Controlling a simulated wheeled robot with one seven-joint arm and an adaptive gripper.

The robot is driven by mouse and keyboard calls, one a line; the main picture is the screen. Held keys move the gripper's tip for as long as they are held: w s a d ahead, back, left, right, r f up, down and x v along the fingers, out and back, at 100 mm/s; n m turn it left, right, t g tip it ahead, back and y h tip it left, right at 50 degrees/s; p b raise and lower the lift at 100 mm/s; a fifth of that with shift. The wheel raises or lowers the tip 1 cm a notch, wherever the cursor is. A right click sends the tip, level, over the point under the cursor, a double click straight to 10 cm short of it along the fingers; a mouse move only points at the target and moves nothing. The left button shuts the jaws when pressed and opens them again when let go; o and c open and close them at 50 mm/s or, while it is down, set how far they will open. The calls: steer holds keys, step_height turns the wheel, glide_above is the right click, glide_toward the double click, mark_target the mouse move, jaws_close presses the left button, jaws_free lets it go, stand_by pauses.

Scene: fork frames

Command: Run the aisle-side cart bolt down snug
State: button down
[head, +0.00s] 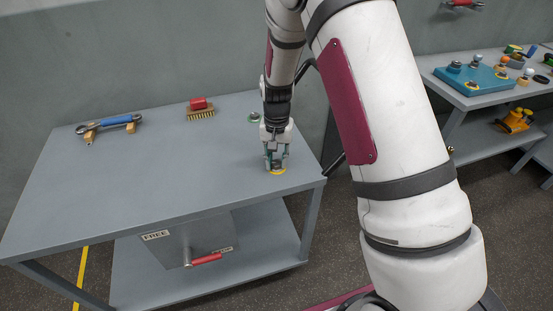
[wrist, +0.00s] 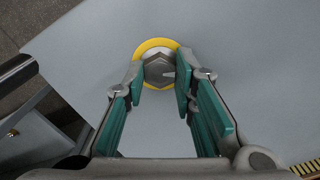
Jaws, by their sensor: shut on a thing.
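A grey hex bolt head (wrist: 158,72) sits inside a yellow ring (wrist: 150,46) on the grey cart top (head: 150,160). The ring also shows near the cart's front right corner in the head view (head: 278,172). My gripper (head: 276,162) points down over it, its green-padded fingers shut on the bolt head from two sides. In the wrist view the fingertips (wrist: 161,82) lie along the sides of the head. The bolt's shank is hidden, so I cannot tell how far down it sits.
A blue-handled wrench (head: 115,122) rests on wooden blocks at the cart's left. A red-backed brush (head: 200,108) lies at the back. A grey box with a red handle (head: 206,259) is below. A bench with a teal plate (head: 474,78) stands right. The cart's middle is clear.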

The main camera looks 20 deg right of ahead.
mark_target(277, 163)
steer(key=shift+w+r, duration=0.1)
steer(key=shift+r, duration=0.05)
steer(key=c, duration=1.3)
jaws_free()
step_height(277, 163, up, 12)
steer(key=shift+f, duration=0.1)
